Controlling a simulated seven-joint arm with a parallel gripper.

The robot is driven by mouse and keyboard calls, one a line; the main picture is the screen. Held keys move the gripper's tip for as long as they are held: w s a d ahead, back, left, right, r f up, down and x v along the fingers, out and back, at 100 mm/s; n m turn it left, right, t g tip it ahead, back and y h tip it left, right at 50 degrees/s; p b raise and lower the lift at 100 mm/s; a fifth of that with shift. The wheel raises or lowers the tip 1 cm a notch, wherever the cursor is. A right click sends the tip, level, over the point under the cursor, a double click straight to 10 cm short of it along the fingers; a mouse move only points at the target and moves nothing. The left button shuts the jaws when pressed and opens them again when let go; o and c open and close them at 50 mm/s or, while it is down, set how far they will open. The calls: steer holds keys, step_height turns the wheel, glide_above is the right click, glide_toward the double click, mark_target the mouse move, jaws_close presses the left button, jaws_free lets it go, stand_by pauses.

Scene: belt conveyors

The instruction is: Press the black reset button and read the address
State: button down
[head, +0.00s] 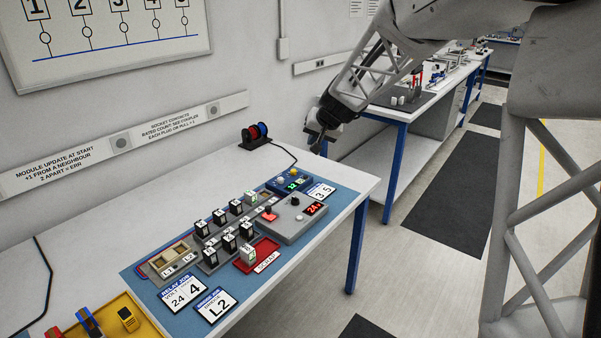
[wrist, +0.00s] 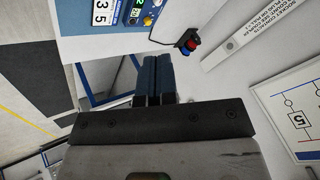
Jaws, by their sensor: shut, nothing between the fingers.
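My gripper (head: 318,143) hangs above the far right end of the bench, clear of all devices. In the wrist view its dark fingers (wrist: 158,78) are together with nothing between them. A blue box (head: 284,185) has a green display (head: 293,184) and a yellow knob on top; it also shows at the top of the wrist view (wrist: 132,12). The green digits are too small to read surely. A grey box (head: 288,226) has a red display (head: 314,208) starting with 24, a black round knob or button (head: 295,201) and a red part. I cannot tell which part is the reset button.
Several black relay modules (head: 229,243) stand in grey sockets on a blue mat. A red scrap tray (head: 266,247) holds a light module. Job cards (head: 216,305) lie in front. Red and blue spools (head: 256,134) stand at the wall. A yellow tray (head: 138,328) is front left.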

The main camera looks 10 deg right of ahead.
steer(key=w+f+m+t, duration=0.1)
steer(key=w+f, duration=0.2)
steer(key=w, duration=0.4)
steer(key=w+f, duration=0.4)
steer(key=w, duration=0.3)
steer(key=m+t, duration=0.1)
steer(key=m, duration=0.1)
glide_above(307, 176)
step_height(307, 176, down, 11)
steer(key=shift+h, duration=0.3)
steer(key=shift+s+f, duration=0.1)
steer(key=shift+s, duration=0.05)
steer(key=shift+f, duration=4.2)
steer(key=shift+f, duration=0.85)
steer(key=shift+r, duration=0.75)
